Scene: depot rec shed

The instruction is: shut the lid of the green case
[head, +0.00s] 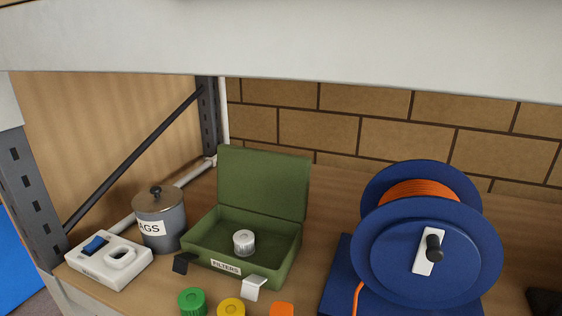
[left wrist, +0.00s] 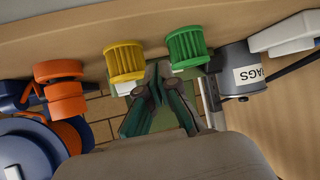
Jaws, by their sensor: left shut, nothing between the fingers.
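The green case (head: 241,265) stands open on the wooden shelf in the head view. Its lid (head: 264,184) stands up, leaning slightly back from the rear edge. A small white ribbed cap (head: 244,242) lies inside, and the front has a FILTERS label. A black tab (head: 183,263) and a white tab (head: 253,287) show at the front. In the left wrist view my left gripper (left wrist: 156,74) is shut and empty. Its fingers cover most of what looks like green case behind them. Neither gripper shows in the head view.
A lidded grey tin (head: 160,222) and a white switch box (head: 108,261) stand left of the case. A blue cable reel (head: 425,255) stands right. A pale beam (head: 300,40) crosses above.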

